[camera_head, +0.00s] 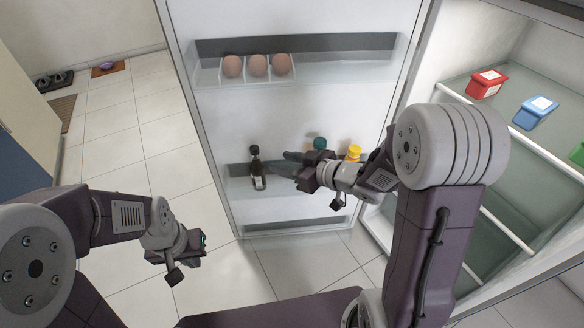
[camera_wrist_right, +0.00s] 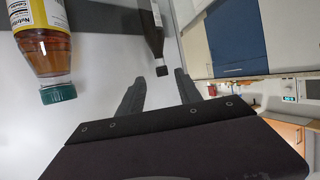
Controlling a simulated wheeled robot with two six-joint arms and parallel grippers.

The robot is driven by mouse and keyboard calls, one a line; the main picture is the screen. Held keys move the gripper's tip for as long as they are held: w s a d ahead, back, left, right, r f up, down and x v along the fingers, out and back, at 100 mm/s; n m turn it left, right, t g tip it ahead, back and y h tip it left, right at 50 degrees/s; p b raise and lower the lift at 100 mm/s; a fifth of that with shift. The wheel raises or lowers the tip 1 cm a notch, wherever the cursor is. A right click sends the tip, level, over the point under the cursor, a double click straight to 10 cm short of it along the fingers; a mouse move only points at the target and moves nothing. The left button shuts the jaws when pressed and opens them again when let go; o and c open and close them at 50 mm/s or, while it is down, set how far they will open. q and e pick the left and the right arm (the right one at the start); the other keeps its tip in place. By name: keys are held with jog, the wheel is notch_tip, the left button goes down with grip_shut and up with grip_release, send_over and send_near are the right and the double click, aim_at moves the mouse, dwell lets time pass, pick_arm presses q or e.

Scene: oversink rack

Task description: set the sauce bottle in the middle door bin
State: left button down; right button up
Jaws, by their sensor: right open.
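The dark sauce bottle (camera_head: 258,172) with a pale label stands upright at the left end of the middle door bin (camera_head: 236,187) on the open fridge door. My right gripper (camera_head: 281,164) is open and empty just right of the bottle, its fingers pointing towards it. In the right wrist view the dark bottle (camera_wrist_right: 152,28) shows beyond the open gripper (camera_wrist_right: 160,82), apart from the fingers. My left gripper (camera_head: 203,243) hangs low at the left, away from the door; its jaws are too small to read.
A teal-capped bottle (camera_head: 320,143) and a yellow-capped bottle (camera_head: 353,152) stand further right, partly behind my right gripper. The upper bin holds an egg tray (camera_head: 207,76). Red (camera_head: 487,84) and blue (camera_head: 536,112) tubs stand on the fridge shelf. The floor at left is mostly clear.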

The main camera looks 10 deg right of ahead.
jog(key=s+d+f+m+g+h, duration=0.2)
jog(key=d+f+m+h, duration=0.2)
jog(key=d+f+h, duration=0.45)
jog(key=s+d+f+m+g, duration=0.1)
jog(key=s+m+g, duration=0.3)
jog(key=s, duration=1.2)
jog(key=g, duration=0.3)
jog(key=shift+d+f, duration=0.25)
jog(key=shift+d, duration=0.05)
